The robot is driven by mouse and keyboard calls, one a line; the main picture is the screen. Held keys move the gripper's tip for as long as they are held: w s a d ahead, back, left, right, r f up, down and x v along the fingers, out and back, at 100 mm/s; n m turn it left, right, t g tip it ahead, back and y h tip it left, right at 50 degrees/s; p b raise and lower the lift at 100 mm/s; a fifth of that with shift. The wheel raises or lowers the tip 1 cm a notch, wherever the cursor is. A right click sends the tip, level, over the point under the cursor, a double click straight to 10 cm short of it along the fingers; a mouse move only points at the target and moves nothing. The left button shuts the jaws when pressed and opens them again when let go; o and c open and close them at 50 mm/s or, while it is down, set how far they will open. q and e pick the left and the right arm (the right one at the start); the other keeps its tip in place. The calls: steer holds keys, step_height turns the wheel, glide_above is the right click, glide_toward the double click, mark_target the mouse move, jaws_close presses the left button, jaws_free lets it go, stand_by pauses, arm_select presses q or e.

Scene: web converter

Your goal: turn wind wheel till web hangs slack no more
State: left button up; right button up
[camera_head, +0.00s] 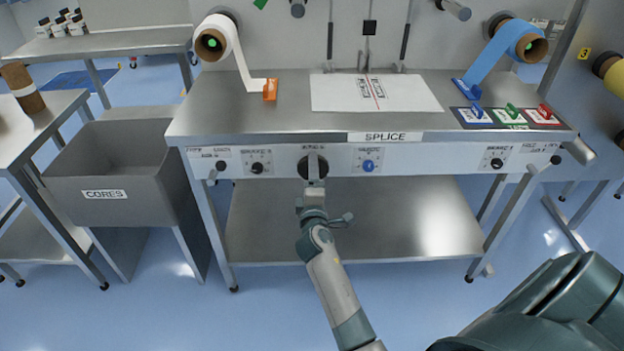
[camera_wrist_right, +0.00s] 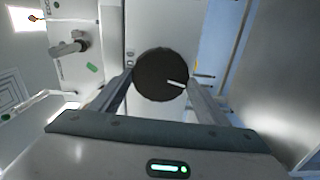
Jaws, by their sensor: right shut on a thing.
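The wind wheel (camera_head: 304,168) is a dark round knob in the middle of the bench's front panel. My right gripper (camera_head: 313,181) is at it and covers part of it. In the right wrist view the wheel (camera_wrist_right: 158,68) is a dark disc with a white mark, between the two fingers of my right gripper (camera_wrist_right: 160,82), which is shut on it. The white web (camera_head: 243,65) comes off the left roll (camera_head: 214,42) to an orange clamp (camera_head: 270,90). The blue web (camera_head: 490,58) runs from the right roll to a blue clamp (camera_head: 467,89). My left gripper is out of view.
Smaller knobs, including a blue one (camera_head: 368,165), flank the wheel on the panel. A white splice sheet (camera_head: 330,92) lies on the bench top. A grey cores bin (camera_head: 105,165) stands at left. A lower shelf (camera_head: 400,222) below the panel is empty.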

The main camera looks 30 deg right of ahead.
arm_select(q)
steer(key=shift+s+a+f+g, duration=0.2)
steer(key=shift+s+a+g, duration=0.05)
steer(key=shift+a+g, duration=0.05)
arm_select(e)
steer(key=shift+m, duration=0.6)
steer(key=o, duration=1.1)
steer(key=shift+c, duration=0.2)
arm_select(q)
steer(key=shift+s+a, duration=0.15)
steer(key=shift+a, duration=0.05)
arm_select(e)
steer(key=shift+s, duration=0.15)
